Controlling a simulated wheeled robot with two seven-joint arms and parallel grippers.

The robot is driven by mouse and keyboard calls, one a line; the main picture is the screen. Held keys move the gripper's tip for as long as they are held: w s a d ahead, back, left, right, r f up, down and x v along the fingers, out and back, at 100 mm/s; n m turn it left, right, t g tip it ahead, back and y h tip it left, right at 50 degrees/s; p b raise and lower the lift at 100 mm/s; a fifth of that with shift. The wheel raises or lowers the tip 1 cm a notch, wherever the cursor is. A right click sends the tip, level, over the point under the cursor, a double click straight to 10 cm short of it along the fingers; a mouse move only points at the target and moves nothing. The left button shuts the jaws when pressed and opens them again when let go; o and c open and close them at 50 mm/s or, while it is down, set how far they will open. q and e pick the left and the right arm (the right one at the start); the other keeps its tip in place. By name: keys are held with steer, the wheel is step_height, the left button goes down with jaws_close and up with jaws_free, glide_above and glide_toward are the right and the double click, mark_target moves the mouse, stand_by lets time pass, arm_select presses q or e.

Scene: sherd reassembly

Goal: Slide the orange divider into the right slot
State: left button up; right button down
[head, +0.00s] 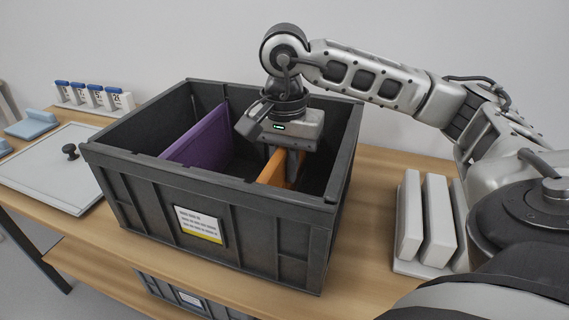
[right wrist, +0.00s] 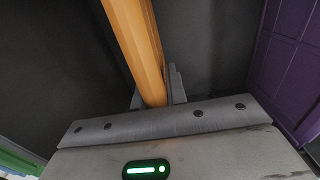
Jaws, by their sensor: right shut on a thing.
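The orange divider (head: 275,172) is a flat upright panel inside the dark grey crate (head: 270,230), right of the crate's middle. My right gripper (head: 283,150) reaches down into the crate and is shut on the divider's top edge. In the right wrist view the divider (right wrist: 138,50) runs up from between the gripper's two fingers (right wrist: 153,98). The crate's front wall hides the divider's lower part, so I cannot tell whether it sits in a slot. The slots themselves are not clear to see. My left gripper is not in view.
A purple divider (head: 203,135) stands in the crate's left part; it also shows in the right wrist view (right wrist: 290,60). A grey panel with a black knob (head: 70,151) lies left of the crate. White upright blocks (head: 410,215) stand on the wooden table at right.

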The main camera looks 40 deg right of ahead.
steer(key=shift+f, duration=0.25)
steer(key=c, duration=1.3)
jaws_free()
steer(key=shift+c, duration=0.2)
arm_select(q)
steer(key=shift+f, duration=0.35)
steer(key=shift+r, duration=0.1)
